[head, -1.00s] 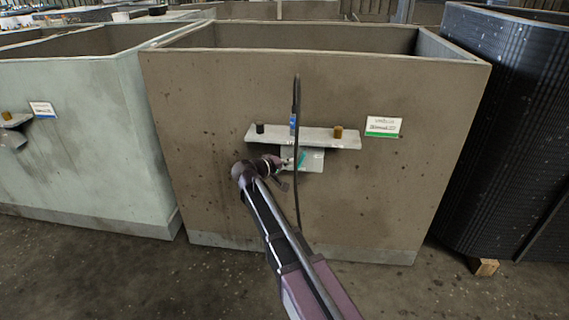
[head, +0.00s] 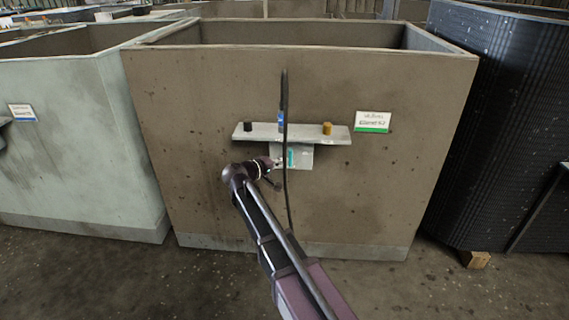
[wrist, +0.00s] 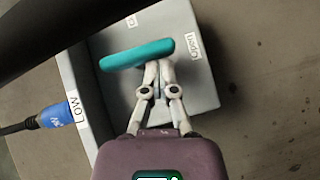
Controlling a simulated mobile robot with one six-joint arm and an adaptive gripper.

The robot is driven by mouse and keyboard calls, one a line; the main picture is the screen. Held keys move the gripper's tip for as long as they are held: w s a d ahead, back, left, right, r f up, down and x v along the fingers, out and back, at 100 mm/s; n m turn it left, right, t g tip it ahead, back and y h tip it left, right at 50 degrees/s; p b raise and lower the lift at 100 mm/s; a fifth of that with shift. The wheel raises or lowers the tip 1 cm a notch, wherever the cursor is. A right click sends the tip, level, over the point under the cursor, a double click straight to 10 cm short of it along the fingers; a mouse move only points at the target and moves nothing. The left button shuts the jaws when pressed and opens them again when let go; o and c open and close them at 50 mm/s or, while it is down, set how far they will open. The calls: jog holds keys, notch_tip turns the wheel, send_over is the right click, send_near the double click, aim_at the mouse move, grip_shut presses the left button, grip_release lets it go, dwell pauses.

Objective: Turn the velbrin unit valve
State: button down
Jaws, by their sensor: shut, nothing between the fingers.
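The valve's teal bar handle (wrist: 137,54) sits on the front of a grey box (wrist: 205,85) in the wrist view. In the head view the handle (head: 290,157) is a small, near-upright teal strip on the box (head: 304,158) below a shelf. My gripper (wrist: 159,66) is shut, with its fingertips together at the lower edge of the handle, right of its middle. They look in contact with it, but I cannot be sure. A label on the box to the right seems to read "OPEN". In the head view my gripper (head: 276,165) is small and partly hidden by my arm.
A blue connector (wrist: 57,116) with a black cable is left of the box, by a "LOW" label. In the head view the cable (head: 286,190) hangs before the box. The shelf (head: 262,131) carries black and amber caps. A green-striped sign (head: 373,121) is to the right.

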jog(key=shift+d+f, duration=0.1)
jog(key=shift+d, duration=0.25)
jog(key=shift+s, duration=0.1)
jog(key=shift+a, duration=0.1)
jog(key=s+a, duration=0.5)
jog(key=a, duration=0.7)
jog(key=shift+s+a, duration=0.15)
jog(key=shift+s, duration=0.15)
